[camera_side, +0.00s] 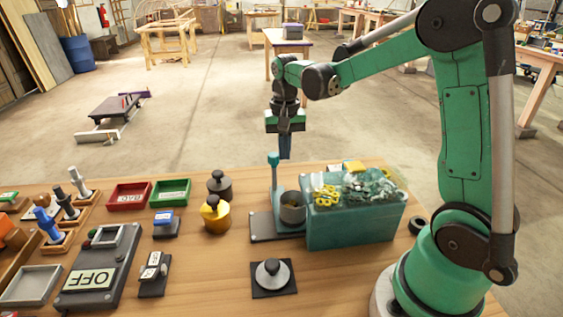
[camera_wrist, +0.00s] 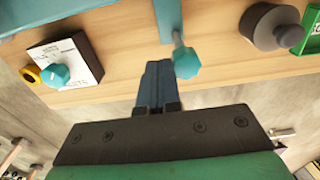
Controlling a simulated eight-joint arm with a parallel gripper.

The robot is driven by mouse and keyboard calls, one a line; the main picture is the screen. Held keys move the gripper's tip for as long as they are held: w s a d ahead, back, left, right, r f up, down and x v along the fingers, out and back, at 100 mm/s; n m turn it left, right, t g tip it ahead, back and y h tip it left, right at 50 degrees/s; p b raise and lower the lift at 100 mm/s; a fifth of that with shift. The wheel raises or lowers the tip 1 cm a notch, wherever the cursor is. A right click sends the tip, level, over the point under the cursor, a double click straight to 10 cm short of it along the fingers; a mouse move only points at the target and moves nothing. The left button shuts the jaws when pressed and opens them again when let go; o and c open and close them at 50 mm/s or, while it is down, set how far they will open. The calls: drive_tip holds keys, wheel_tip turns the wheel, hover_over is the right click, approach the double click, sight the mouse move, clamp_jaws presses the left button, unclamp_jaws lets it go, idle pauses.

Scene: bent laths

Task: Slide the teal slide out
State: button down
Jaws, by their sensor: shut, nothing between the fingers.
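The thing that best fits the teal slide (camera_side: 274,172) is an upright teal rod with a knobbed end, standing by a dark base plate (camera_side: 262,228) and a grey cup (camera_side: 292,208). In the wrist view a teal knob on a short rod (camera_wrist: 186,63) shows just right of my fingertips. I cannot tell how the rod is joined to the base. My gripper (camera_side: 285,153) points down by the table's far edge, slightly right of the rod's top in the side view. Its fingers (camera_wrist: 158,72) are shut and empty. I cannot tell whether they touch the rod.
A teal box (camera_side: 350,230) heaped with loose odds and ends stands right of the base plate. A yellow pot (camera_side: 216,216) and a dark knobbed weight (camera_side: 219,186) stand to the left. A white card with a teal dial (camera_wrist: 62,65) lies near the table edge.

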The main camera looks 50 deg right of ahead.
drive_tip(key=shift+w+a, duration=0.9)
drive_tip(key=shift+w, duration=0.05)
drive_tip(key=shift+r, duration=3)
drive_tip(key=shift+s+a+r, duration=0.1)
drive_tip(key=shift+s+a, duration=0.05)
drive_tip(key=shift+a, duration=0.1)
drive_tip(key=s+a+f+n+t, duration=0.2)
drive_tip(key=s+a+n+t, duration=0.5)
drive_tip(key=s+a+n, duration=0.2)
